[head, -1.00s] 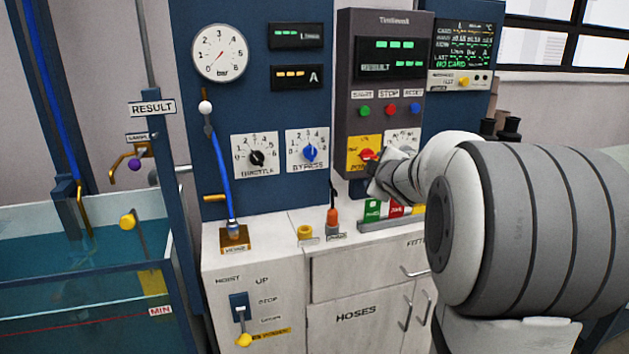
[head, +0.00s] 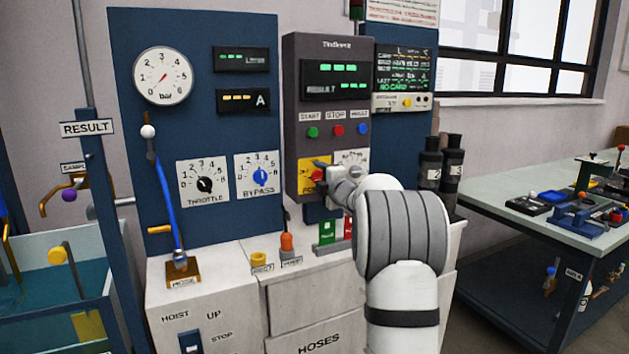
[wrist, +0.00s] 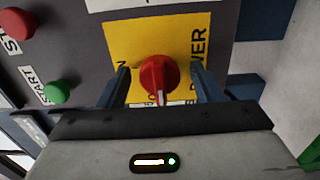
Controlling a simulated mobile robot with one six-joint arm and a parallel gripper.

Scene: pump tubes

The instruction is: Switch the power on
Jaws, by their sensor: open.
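The red power knob (wrist: 158,78) sits on a yellow plate (wrist: 120,42) labelled POWER, on the front of the dark test unit (head: 296,150). In the wrist view a white pointer mark on the knob points toward my gripper's palm. My gripper (wrist: 160,68) is open, with one finger on each side of the knob. Small gaps seem to show between fingers and knob; contact cannot be told. In the head view my gripper (head: 327,178) is at the yellow plate and partly covers it and the knob. The unit's green displays (head: 338,68) are lit.
Green start, red stop and blue reset buttons (head: 363,130) sit above the plate. A white dial (head: 352,158) is just right of it. The bypass dial (head: 260,177) is left on the blue panel. Black cylinders (head: 454,165) stand right of my arm.

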